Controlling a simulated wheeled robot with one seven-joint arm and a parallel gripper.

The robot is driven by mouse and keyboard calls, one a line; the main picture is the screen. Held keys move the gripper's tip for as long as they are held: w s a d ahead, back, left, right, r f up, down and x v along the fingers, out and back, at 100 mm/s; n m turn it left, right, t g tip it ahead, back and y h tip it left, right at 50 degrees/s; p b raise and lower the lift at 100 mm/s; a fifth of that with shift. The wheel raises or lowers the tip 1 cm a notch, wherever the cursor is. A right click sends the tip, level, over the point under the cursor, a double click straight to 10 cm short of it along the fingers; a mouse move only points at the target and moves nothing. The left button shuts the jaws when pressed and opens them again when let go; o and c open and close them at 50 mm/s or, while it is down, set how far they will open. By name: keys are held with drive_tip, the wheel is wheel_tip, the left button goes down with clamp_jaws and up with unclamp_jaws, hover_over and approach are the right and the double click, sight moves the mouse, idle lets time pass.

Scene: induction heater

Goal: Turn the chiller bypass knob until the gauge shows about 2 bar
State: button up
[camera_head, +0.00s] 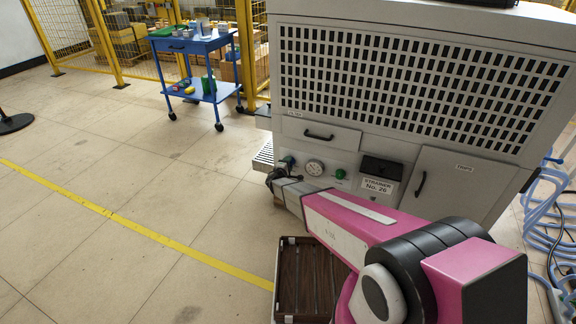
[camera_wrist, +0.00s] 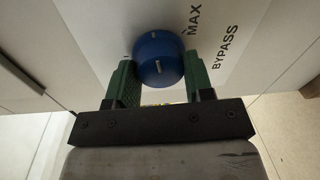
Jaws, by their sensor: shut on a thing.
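The bypass knob (camera_wrist: 157,57) is round and blue with a pale index mark, on a white panel beside the words MAX and BYPASS in the wrist view. My gripper (camera_wrist: 160,77) has its two green fingers on either side of the knob, shut on it. In the head view my gripper (camera_head: 276,176) is at the left of the chiller's front panel, and the knob is hidden behind it. The gauge (camera_head: 314,168) is a round white dial just right of the gripper; its needle is too small to read.
The grey chiller (camera_head: 350,135) has a large vent grille and a green button (camera_head: 340,173). A dark slatted crate (camera_head: 290,290) is on the floor below my arm. A blue cart (camera_head: 190,45) stands at the back left. Blue hoses (camera_head: 545,215) lie at the right.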

drive_tip(key=o, duration=0.9)
drive_tip(key=v, duration=1.1)
